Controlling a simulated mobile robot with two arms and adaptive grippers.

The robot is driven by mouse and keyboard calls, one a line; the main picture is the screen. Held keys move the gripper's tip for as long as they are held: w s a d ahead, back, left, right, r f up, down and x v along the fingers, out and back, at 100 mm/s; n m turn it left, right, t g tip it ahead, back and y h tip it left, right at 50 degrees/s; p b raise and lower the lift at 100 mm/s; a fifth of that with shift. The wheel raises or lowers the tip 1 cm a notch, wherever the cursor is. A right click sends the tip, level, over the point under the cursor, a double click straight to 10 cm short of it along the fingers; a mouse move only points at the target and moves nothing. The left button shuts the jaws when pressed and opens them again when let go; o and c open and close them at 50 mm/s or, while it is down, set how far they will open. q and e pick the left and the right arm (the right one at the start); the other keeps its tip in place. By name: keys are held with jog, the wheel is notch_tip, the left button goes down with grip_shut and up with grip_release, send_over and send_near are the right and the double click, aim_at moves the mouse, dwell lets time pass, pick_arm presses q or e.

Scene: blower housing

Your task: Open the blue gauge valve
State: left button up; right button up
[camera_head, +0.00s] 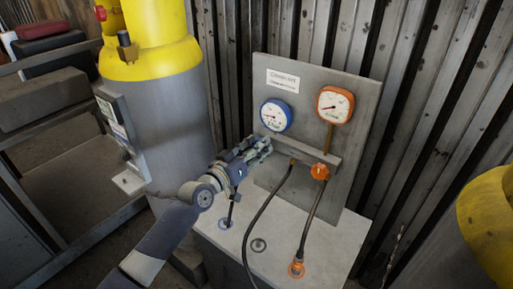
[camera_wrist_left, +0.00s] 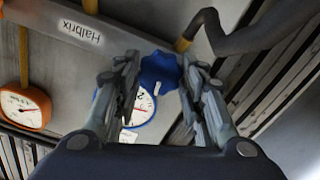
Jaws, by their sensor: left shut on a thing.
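The blue gauge (camera_head: 276,115) is on the upright grey panel (camera_head: 352,95), and its dial (camera_wrist_left: 143,106) shows partly behind the fingers in the left wrist view. The blue valve knob (camera_wrist_left: 158,72) sits between the two fingers of my left gripper (camera_wrist_left: 160,84). The gripper is shut on the knob, one finger on each side. In the head view my left gripper (camera_head: 260,148) reaches the panel just below the blue gauge and hides the blue knob. My right gripper is in neither view.
An orange gauge (camera_head: 335,104) and orange valve knob (camera_head: 320,172) are to the right on the panel. Dark hoses (camera_head: 264,212) run down to the grey bench top (camera_head: 325,235). A yellow-topped tank (camera_head: 155,110) stands left; another yellow shape (camera_head: 488,225) is at right.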

pick_arm(q)
jog(key=n+p, duration=0.1)
jog(key=n, duration=0.5)
jog(key=n+p, duration=0.1)
jog(key=n, duration=0.6)
jog(key=n+p, duration=0.1)
jog(key=n, duration=0.5)
jog(key=shift+w+a+f, duration=0.1)
jog(key=shift+f, duration=0.2)
jog(key=shift+n, duration=0.4)
jog(key=o, duration=1.1)
jog(key=shift+c, duration=0.2)
